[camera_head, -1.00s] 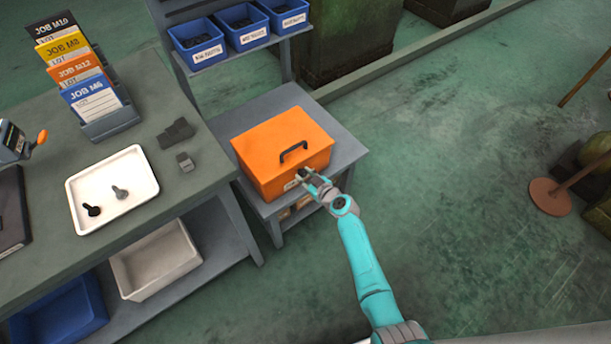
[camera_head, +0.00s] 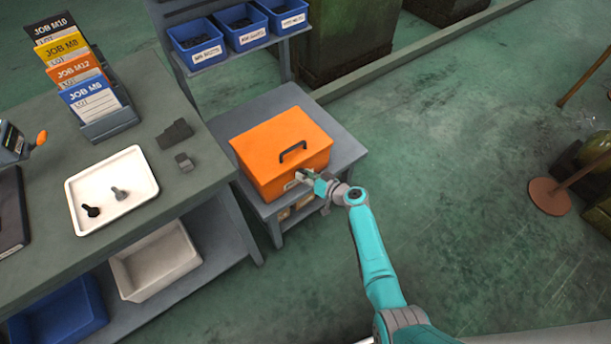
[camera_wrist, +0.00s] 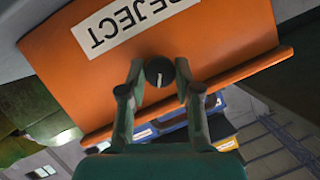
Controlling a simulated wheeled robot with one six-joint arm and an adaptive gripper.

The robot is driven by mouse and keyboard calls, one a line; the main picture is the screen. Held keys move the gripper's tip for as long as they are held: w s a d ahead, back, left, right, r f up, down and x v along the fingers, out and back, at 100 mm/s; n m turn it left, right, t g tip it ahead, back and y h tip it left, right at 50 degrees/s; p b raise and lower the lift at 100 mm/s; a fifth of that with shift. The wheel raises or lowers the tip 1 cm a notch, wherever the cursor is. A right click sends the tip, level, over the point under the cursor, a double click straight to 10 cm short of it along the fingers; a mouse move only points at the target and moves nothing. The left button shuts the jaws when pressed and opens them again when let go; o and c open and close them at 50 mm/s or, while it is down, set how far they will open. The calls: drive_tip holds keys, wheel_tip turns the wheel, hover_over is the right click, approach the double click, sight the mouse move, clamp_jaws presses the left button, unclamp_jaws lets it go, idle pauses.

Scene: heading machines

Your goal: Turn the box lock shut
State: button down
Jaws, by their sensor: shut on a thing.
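The orange box (camera_head: 280,150) stands closed on a grey shelf unit, its black handle (camera_head: 293,152) on the lid. In the wrist view the box front (camera_wrist: 220,45) carries a white label reading REJECT (camera_wrist: 125,22), shown upside down. The lock (camera_wrist: 160,70) is a round black knob with a short pale mark, near the front's lid edge. My gripper (camera_wrist: 160,82) has a finger on each side of the knob and is shut on it. In the head view my gripper (camera_head: 311,177) is at the box front and hides the lock.
A grey bench at left holds a white tray (camera_head: 142,190) with two bolts and a job card rack (camera_head: 110,122). Blue bins (camera_head: 198,45) sit on the rack above the box. The green floor right of my arm is clear nearby.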

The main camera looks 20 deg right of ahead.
drive_tip(key=m+y, duration=0.1)
drive_tip(key=m, duration=0.2)
drive_tip(key=m+y, duration=0.2)
drive_tip(key=m+t+y, duration=0.1)
drive_tip(key=m, duration=0.2)
drive_tip(key=shift+d+f+m+y, duration=0.15)
drive_tip(key=shift+f+m+y, duration=0.15)
idle(0.5)
drive_tip(key=c, duration=0.8)
unclamp_jaws()
drive_tip(key=v, duration=1.2)
